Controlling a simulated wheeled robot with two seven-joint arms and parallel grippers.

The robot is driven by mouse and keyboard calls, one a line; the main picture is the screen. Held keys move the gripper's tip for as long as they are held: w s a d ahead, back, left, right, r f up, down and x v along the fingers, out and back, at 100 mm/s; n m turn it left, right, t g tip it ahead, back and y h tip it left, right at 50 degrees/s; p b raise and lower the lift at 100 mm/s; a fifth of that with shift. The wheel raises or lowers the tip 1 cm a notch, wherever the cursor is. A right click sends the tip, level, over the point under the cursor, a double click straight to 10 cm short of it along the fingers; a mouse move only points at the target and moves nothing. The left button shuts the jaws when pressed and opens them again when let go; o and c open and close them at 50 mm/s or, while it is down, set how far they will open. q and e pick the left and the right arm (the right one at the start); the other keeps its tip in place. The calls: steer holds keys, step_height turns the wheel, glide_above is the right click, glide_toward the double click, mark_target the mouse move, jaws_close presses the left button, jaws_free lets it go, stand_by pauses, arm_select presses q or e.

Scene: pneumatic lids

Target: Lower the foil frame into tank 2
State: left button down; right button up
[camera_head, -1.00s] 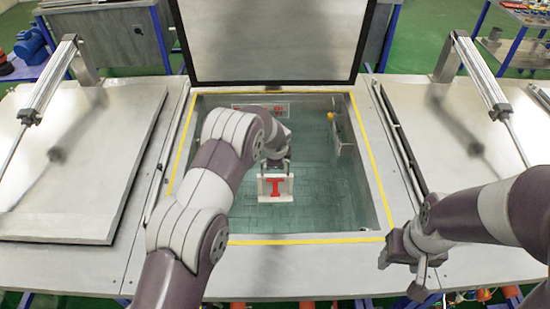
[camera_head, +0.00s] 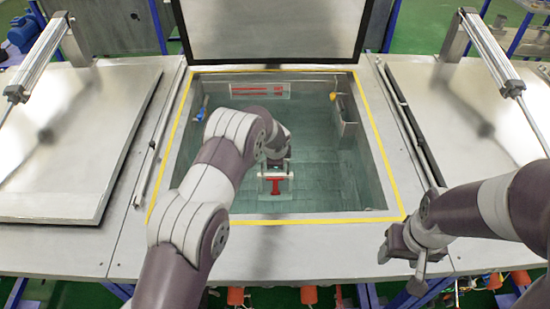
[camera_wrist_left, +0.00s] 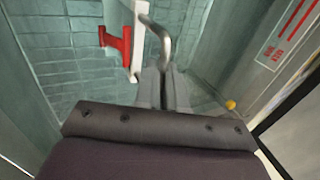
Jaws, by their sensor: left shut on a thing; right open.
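The open middle tank (camera_head: 330,190) has a yellow-edged rim and pale tiled walls, and its lid (camera_head: 270,40) stands raised behind it. My left arm reaches over the rim into the tank. My left gripper (camera_wrist_left: 165,75) is shut on the bent metal handle of the foil frame (camera_wrist_left: 138,40), which is white with a red piece. In the head view the foil frame (camera_head: 275,186) hangs upright inside the opening, below the left wrist. Its lower part is hard to make out. My right gripper (camera_head: 415,260) is open and empty over the deck right of the tank.
Closed steel lids lie left (camera_head: 75,150) and right (camera_head: 480,130), each with a pneumatic cylinder above. A grey box (camera_head: 347,115) and a yellow knob (camera_head: 333,96) sit at the tank's right wall. A red-marked label (camera_head: 260,90) is on the back wall.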

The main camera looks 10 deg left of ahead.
arm_select(q)
steer(key=shift+f, duration=0.5)
steer(key=shift+f+b, duration=0.7)
steer(key=shift+b, duration=0.1)
steer(key=c, duration=1.1)
jaws_free()
steer(key=shift+c, duration=0.2)
steer(key=shift+r, duration=0.1)
